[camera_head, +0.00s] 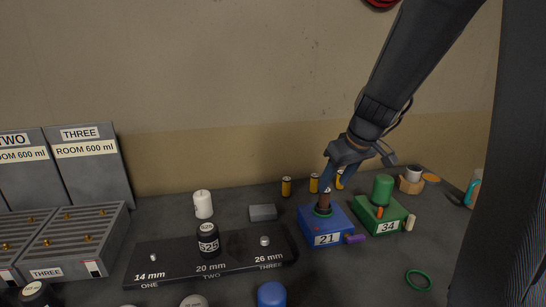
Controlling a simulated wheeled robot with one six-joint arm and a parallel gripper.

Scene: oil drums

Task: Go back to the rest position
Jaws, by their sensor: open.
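My gripper (349,158) hangs at the end of my dark arm, which comes down from the upper right. It is open, just above the blue box marked 21 (326,237). A brown upright piece (323,199) stands on the blue box in a green ring, directly below the gripper; one finger overlaps it in the picture. I cannot tell whether they touch.
A green box marked 34 (379,226) with a green cylinder (382,189) stands close to the right. A black board (161,264) carries a black jar (208,239). Several small yellow cylinders (286,187) stand behind. A green ring (418,280) lies front right. A dark panel fills the right edge.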

